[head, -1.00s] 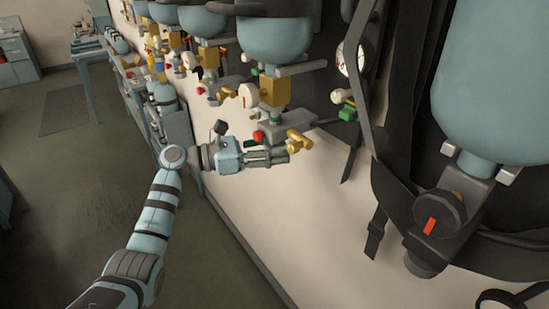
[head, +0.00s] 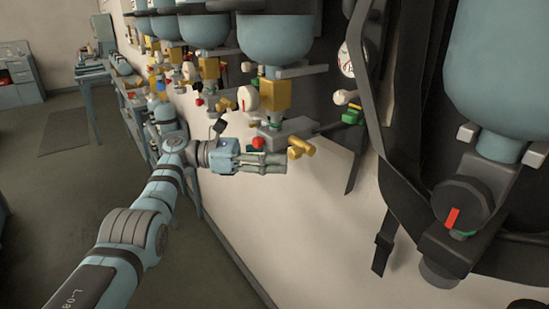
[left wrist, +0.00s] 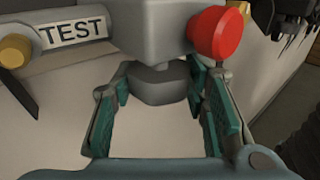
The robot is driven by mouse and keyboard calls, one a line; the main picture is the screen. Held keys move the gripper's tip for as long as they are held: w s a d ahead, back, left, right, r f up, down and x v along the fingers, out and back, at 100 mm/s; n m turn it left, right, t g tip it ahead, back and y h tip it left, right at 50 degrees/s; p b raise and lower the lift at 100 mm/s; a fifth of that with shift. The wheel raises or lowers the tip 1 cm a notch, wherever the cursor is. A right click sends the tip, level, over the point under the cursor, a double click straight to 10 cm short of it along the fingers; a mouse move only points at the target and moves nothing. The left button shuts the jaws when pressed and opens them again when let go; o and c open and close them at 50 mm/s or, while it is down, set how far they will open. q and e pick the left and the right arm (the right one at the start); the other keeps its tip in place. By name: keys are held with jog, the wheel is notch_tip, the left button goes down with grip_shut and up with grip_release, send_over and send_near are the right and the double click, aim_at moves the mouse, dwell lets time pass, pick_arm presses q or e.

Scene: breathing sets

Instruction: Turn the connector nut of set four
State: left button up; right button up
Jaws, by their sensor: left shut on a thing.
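My left gripper (head: 282,162) reaches in from the left, under a grey valve block (head: 288,131) below a blue-grey cylinder (head: 287,38). In the left wrist view, its teal-padded fingers stand either side of a dark grey connector nut (left wrist: 158,84) beneath the grey block (left wrist: 150,30). The gripper is shut on this nut. The fingers hide the nut in the head view. A red knob (left wrist: 215,33) is on the block's right, and it also shows in the head view (head: 258,143). I cannot read a set number. My right gripper is not in view.
A brass fitting (head: 301,147) sticks out close to the fingertips. A white TEST label (left wrist: 72,31) and a brass knob (left wrist: 15,50) are at the left wrist view's upper left. Black straps (head: 388,240) hang at right. More sets line the wall at left.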

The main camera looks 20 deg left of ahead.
pick_arm(q)
jog(key=shift+f, duration=0.1)
jog(key=o, duration=1.2)
jog(key=shift+c, duration=0.2)
